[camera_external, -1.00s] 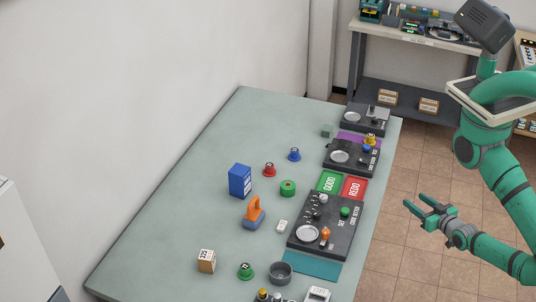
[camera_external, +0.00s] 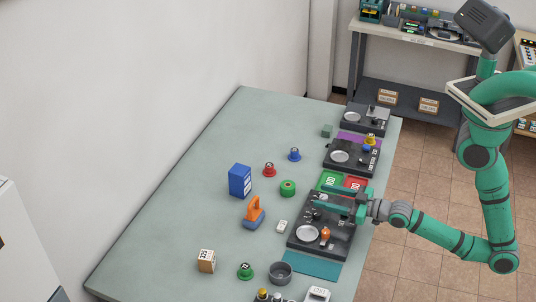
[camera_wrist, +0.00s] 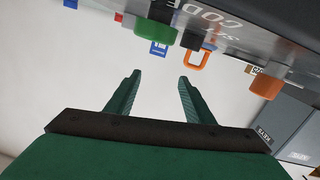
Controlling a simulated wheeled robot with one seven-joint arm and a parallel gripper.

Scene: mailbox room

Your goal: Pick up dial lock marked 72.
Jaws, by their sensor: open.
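I cannot read the number 72 on anything, so I cannot tell which piece is the dial lock. Small round, knob-like pieces stand on the table: a red one (camera_external: 269,170), a blue one (camera_external: 294,154), a green ring-like one (camera_external: 288,188) and a green one near the front (camera_external: 246,271). My gripper (camera_external: 322,197) is open and empty over the far part of the large black code panel (camera_external: 318,248). In the wrist view my gripper's fingers (camera_wrist: 158,78) are apart with nothing between them.
The table (camera_external: 180,220) also holds a blue box (camera_external: 240,180), an orange-handled piece (camera_external: 253,212), a wooden block (camera_external: 206,261) and a grey cup (camera_external: 280,272). Another black panel (camera_external: 350,158) lies farther back. Green and red pads are partly behind my gripper. The table's left side is clear.

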